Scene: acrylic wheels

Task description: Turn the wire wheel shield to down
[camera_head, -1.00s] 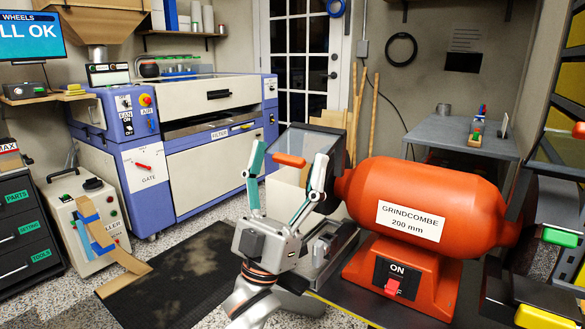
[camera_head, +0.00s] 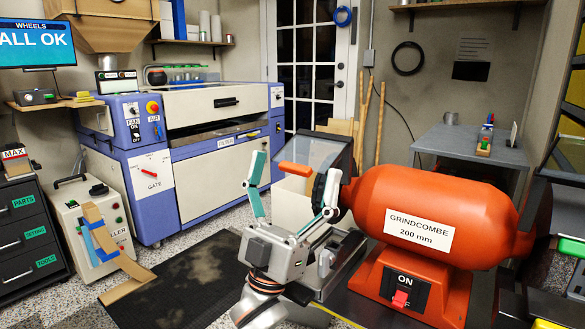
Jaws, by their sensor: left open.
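A red bench grinder (camera_head: 400,205) labelled GRINDCOMBE stands at the right. On its left end is a clear shield (camera_head: 318,152) in a dark frame with an orange handle (camera_head: 294,169). The shield is raised and tilted. My left gripper (camera_head: 296,173) is open, its teal-padded fingers on either side of the orange handle in the picture; contact cannot be told. Another guard with a green handle (camera_head: 572,248) shows partly at the right edge. I cannot tell from any label which side carries the wire wheel. My right gripper is not in view.
The grinder's red ON switch (camera_head: 400,298) is on its base in front. A grey side table (camera_head: 465,150) with small items stands behind. A blue and white machine (camera_head: 215,160) and a dark floor mat (camera_head: 180,285) are at the left.

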